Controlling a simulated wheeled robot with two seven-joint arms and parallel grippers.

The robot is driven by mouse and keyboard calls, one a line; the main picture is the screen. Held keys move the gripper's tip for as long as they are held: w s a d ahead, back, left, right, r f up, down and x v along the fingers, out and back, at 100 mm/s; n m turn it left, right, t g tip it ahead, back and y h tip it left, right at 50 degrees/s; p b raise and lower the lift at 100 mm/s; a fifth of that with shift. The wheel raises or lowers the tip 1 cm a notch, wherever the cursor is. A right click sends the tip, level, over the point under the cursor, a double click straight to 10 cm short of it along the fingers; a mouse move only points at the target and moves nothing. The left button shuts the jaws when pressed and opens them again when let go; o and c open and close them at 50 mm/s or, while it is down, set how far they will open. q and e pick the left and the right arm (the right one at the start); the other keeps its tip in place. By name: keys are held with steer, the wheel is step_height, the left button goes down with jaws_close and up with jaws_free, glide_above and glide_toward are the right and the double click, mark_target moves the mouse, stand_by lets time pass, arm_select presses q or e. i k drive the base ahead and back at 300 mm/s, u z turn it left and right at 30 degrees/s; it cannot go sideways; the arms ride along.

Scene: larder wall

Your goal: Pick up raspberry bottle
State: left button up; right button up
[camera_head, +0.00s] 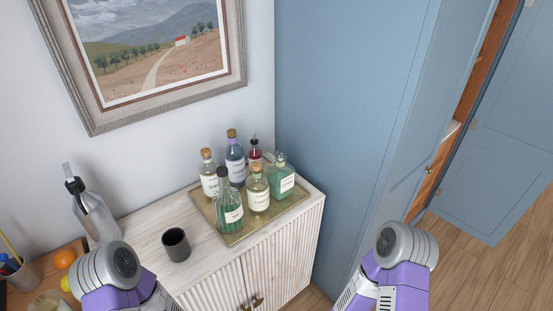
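A small bottle with red contents and a dark pourer top, which looks like the raspberry bottle (255,155), stands upright at the back right of a brass-coloured tray (234,238) on a pale wooden cabinet. Its lower part is hidden behind the bottles in front. My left arm shows at the lower left and my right arm at the lower right, both well short of the tray. Neither gripper's fingers can be seen, so I cannot tell if they hold anything.
Around it stand a blue-grey bottle (235,158), a clear bottle (209,175), a yellowish bottle (258,192) and green bottles (281,178). A dark cup (176,244) stands left of the tray. A blue cupboard (340,110) rises close on the right.

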mark_target(255, 153)
steer(key=u, duration=0.45)
steer(key=k, duration=0.5)
steer(key=z, duration=1.55)
steer(key=i, duration=1.3)
steer(key=u, duration=0.5)
